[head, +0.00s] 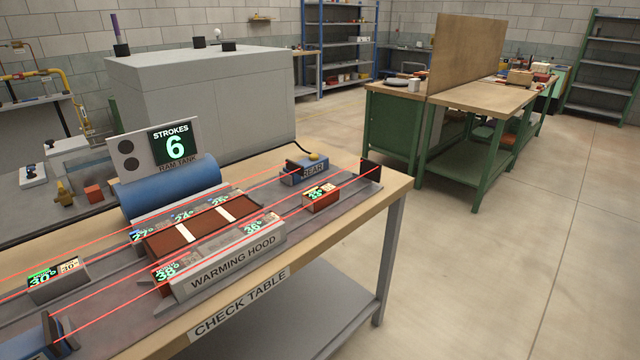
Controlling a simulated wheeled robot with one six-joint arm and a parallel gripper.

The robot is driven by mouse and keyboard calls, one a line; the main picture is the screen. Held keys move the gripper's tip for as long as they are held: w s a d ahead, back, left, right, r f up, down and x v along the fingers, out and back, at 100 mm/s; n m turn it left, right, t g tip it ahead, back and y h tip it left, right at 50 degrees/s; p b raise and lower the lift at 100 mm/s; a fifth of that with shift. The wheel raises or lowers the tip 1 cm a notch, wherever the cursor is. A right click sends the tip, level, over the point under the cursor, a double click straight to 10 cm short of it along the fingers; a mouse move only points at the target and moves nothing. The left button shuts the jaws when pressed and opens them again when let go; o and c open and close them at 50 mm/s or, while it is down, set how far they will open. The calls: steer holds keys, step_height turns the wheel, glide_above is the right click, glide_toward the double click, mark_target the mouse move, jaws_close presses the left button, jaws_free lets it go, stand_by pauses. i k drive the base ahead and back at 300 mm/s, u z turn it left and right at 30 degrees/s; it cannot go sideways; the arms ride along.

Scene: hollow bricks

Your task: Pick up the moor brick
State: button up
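My gripper is not in view. Small bricks with lit number tags are on the check table (238,322) in the head view. A grey block (57,283) tagged 30° is at the left. A red-brown block (322,201) tagged with a number in the twenties is at the right. More tags, among them 27°, 24°, 25°, 38° and 36°, show around the warming hood (232,268), whose brown top (205,226) hides part of what is there. The small names on the tags are too blurred to read, so I cannot tell which is the moor brick.
Red beam lines run along the table between end posts, one a blue unit (304,172) marked REAR. A blue ram tank (170,190) with a sign (155,148) reading STROKES 6 stands behind the hood. The floor (500,270) to the right is clear up to a green workbench (480,98).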

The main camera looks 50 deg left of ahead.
mark_target(53, 288)
steer(key=u, duration=0.45)
steer(key=i, duration=0.8)
steer(key=u, duration=1.3)
steer(key=i, duration=0.45)
steer(key=u, duration=1.85)
steer(key=k, duration=0.65)
steer(key=u, duration=0.4)
steer(key=i, duration=1.1)
steer(key=z, duration=0.5)
